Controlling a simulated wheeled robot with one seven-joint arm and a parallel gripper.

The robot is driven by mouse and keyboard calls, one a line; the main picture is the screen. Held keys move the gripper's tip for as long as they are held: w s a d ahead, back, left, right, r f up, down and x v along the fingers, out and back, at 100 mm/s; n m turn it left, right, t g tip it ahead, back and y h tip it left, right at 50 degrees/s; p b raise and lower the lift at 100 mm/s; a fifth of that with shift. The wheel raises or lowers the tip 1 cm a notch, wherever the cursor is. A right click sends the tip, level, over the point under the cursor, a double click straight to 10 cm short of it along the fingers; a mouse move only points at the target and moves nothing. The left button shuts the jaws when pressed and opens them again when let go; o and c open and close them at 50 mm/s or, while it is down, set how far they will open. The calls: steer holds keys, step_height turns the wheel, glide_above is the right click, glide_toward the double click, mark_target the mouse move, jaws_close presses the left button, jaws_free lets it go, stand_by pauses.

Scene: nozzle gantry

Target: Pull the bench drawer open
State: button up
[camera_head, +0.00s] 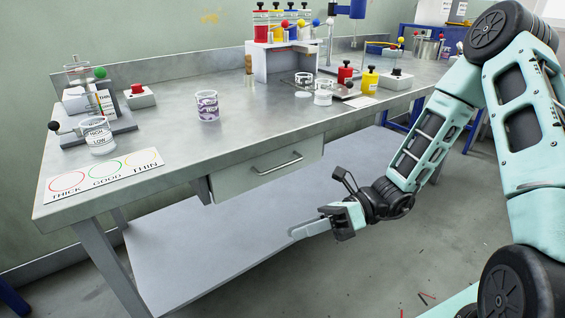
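The bench drawer (258,171) is a grey-green front under the bench top, and it looks shut or nearly so. Its metal bar handle (278,163) runs across the front. My gripper (306,230) is in front of and below the drawer, to the right of the handle's lower side, apart from it. Its fingers point left and look empty. From this side one finger largely hides the other, so the gap between them does not show.
The metal bench (240,125) carries a cup (207,105), a THICK/GOOD/THIN card (105,176), a gantry device (95,110) and several bottles. A lower shelf (190,250) lies under the drawer. The floor (370,270) in front is mostly clear, with small scraps at right.

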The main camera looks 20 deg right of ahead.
steer(key=w+d+f+m+t, duration=0.1)
steer(key=w+d+m+t, duration=0.55)
steer(key=m+t, duration=0.3)
steer(key=m+t+h+p, duration=0.1)
steer(key=m+t+h, duration=0.4)
steer(key=m, duration=0.5)
glide_toward(283, 165)
steer(key=shift+t+y, duration=0.3)
steer(key=shift+t, duration=0.25)
steer(key=x, duration=0.3)
steer(key=f+b+x, duration=0.1)
steer(key=x, duration=0.6)
steer(key=shift+w+a+f, duration=0.1)
steer(key=shift+a+f, duration=0.05)
steer(key=shift+f, duration=0.1)
steer(key=shift+c, duration=0.3)
jaws_close()
